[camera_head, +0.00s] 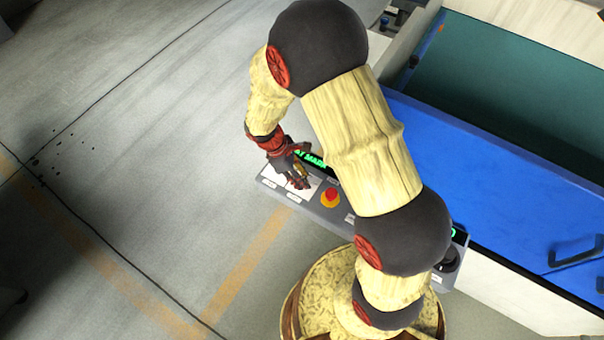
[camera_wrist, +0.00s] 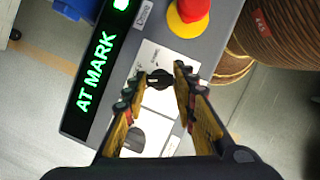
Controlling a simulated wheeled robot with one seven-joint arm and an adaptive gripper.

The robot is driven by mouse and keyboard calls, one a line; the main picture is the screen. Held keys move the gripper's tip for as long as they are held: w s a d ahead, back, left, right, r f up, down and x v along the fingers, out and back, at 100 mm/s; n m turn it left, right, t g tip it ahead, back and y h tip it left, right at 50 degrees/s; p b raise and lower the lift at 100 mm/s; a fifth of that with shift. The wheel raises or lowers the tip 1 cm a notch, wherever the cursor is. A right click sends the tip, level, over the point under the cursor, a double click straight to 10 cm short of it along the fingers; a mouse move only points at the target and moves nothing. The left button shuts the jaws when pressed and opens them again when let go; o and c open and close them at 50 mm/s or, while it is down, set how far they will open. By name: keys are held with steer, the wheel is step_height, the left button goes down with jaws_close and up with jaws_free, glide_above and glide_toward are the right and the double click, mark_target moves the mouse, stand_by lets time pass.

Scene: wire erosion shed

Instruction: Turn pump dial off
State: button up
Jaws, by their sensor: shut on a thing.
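A dark round dial (camera_wrist: 158,79) sits on a white plate of the grey control panel (camera_wrist: 205,52). My gripper (camera_wrist: 166,74) is shut on this dial, with one fingertip on each side of it. The small lettering by the dials is too blurred to read. In the head view my gripper (camera_head: 299,181) reaches down onto the left end of the panel (camera_head: 318,207), and its fingers hide the held dial.
A red mushroom button on a yellow base (camera_head: 331,196) stands close beside my gripper. A green-lettered display (camera_wrist: 97,72) reads "AT MARK". A blue machine front (camera_head: 500,180) with a dark handle (camera_head: 575,252) lies right. Open floor (camera_head: 130,150) is left.

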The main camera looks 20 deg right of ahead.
steer(key=m+g+y+p, duration=0.1)
steer(key=m+p, duration=0.1)
steer(key=m, duration=0.2)
steer(key=shift+w+d+m, duration=0.1)
steer(key=shift+w+m, duration=0.05)
steer(key=shift+m, duration=0.25)
stand_by(0.4)
steer(key=o, duration=1.1)
steer(key=shift+g, duration=0.3)
steer(key=shift+r, duration=0.1)
steer(key=v, duration=1.1)
steer(key=shift+w+r, duration=0.1)
steer(key=shift+r, duration=0.35)
